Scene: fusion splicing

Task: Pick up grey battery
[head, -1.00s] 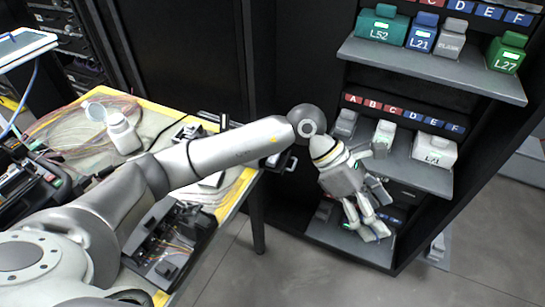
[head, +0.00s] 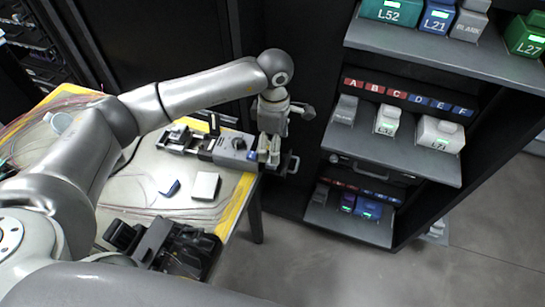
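My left gripper (head: 269,152) points down at the right end of a grey device on the table, by its black handle. Its fingers look close together, and I cannot tell whether anything is between them. Several battery-like blocks stand on the shelves. A grey block (head: 345,110) is at the left of the middle shelf, and a grey block labelled BLANK (head: 468,25) is on the upper shelf. I cannot tell which is the grey battery.
The grey device (head: 232,148) sits at the table's (head: 243,190) right edge. A white block (head: 205,186) and a small blue piece (head: 171,188) lie on the table. White blocks (head: 387,121) stand on the middle shelf (head: 400,158). Floor is clear between table and shelves.

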